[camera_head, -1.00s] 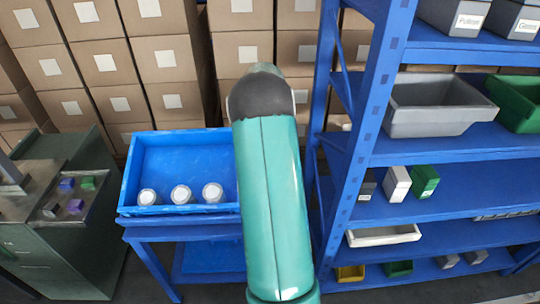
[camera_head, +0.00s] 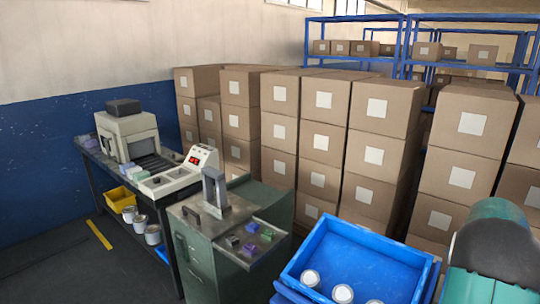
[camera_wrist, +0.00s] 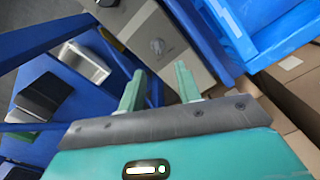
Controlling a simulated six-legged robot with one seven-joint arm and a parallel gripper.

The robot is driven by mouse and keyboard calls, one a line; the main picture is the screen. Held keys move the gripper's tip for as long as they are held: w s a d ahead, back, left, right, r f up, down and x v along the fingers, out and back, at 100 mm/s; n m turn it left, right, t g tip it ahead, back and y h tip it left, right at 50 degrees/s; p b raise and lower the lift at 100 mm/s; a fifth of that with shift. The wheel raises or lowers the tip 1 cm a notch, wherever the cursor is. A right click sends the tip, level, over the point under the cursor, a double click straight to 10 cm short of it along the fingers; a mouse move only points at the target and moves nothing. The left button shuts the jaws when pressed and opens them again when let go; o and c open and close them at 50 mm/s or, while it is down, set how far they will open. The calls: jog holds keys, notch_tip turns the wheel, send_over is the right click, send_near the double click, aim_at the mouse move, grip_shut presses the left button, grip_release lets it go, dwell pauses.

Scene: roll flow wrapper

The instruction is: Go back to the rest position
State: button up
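My gripper (camera_wrist: 158,86) shows in the wrist view with its two green fingers spread apart. It is open, and nothing is visibly held between the fingers. A grey box (camera_wrist: 172,52) lies beyond the fingertips, apparently not touched by them. In the head view only a thick green and dark grey part of my arm shows at the lower right; the gripper itself is out of that view.
A blue tray (camera_head: 318,238) with several white-topped cylinders stands close to my arm. Stacked cartons (camera_head: 383,147) stand behind it. A green cabinet (camera_head: 208,262) and a bench with a machine (camera_head: 128,138) are to the left. Blue shelving (camera_wrist: 40,42) is near my gripper.

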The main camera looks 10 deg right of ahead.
jog(key=a+r+n+t, duration=0.1)
jog(key=a+r+n, duration=0.1)
jog(key=a+r, duration=0.45)
jog(key=a+r+n+t, duration=0.1)
jog(key=a+r+n, duration=0.2)
jog(key=a, duration=0.7)
jog(key=a+r+n, duration=0.2)
jog(key=a+r, duration=0.3)
jog(key=a, duration=0.4)
jog(key=s+a+n+t, duration=0.1)
jog(key=s+a+n, duration=0.3)
jog(key=s+a, duration=0.3)
jog(key=s+a+n+t, duration=0.2)
jog(key=s+a+n, duration=0.2)
jog(key=a, duration=1)
jog(key=s, duration=0.3)
jog(key=shift+s+r+n, duration=0.25)
jog(key=shift+r+n, duration=0.05)
jog(key=shift+r, duration=0.05)
